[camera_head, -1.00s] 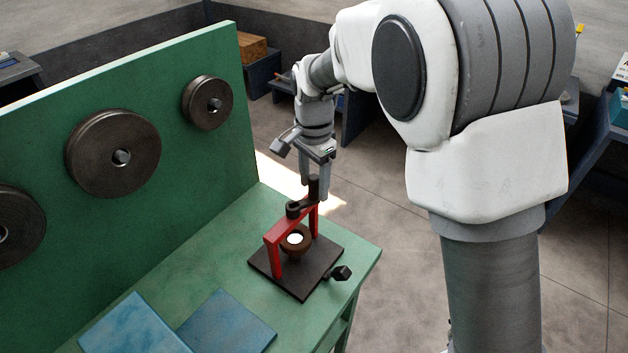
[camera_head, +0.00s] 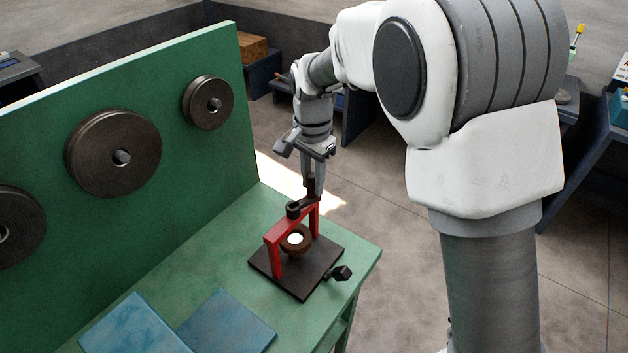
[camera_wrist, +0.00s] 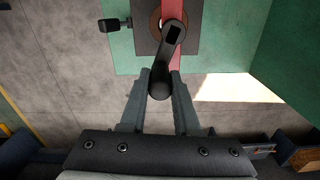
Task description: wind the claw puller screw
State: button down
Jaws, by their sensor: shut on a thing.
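The claw puller is a red frame (camera_head: 275,258) standing upright on a black base plate (camera_head: 308,288), over a brown ring-shaped part (camera_head: 303,246) with a bright centre. A dark crank (camera_head: 294,209) sits on top of the frame; in the wrist view the crank arm (camera_wrist: 170,48) runs from the hub down to a round handle (camera_wrist: 160,90). My gripper (camera_head: 314,192) is above the frame's far end. In the wrist view my gripper (camera_wrist: 160,78) has one finger on each side of the handle and is shut on it.
The puller stands near the right corner of a green bench (camera_head: 215,262). A black knob (camera_head: 341,273) sticks out from the plate's right side. Two blue sheets (camera_head: 228,322) lie at the front. A green upright panel (camera_head: 60,150) with dark round wheels (camera_head: 113,153) rises on the left.

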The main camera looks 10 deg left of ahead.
jog(key=n, duration=0.1)
jog(key=w+a+n, duration=0.1)
jog(key=n, duration=0.1)
jog(key=shift+a, duration=0.15)
jog(key=n, duration=0.1)
jog(key=a+n, duration=0.1)
jog(key=n, duration=0.1)
jog(key=shift+w, duration=0.15)
jog(key=s+a+n, duration=0.2)
jog(key=a+n, duration=0.3)
jog(key=n, duration=0.9)
jog(key=shift+a+p, duration=0.3)
jog(key=shift+p, duration=0.15)
jog(key=shift+s+r+n, duration=0.1)
jog(key=shift+s+n, duration=0.05)
jog(key=shift+n, duration=0.15)
jog(key=c, duration=0.6)
grip_release()
jog(key=shift+c, duration=0.2)
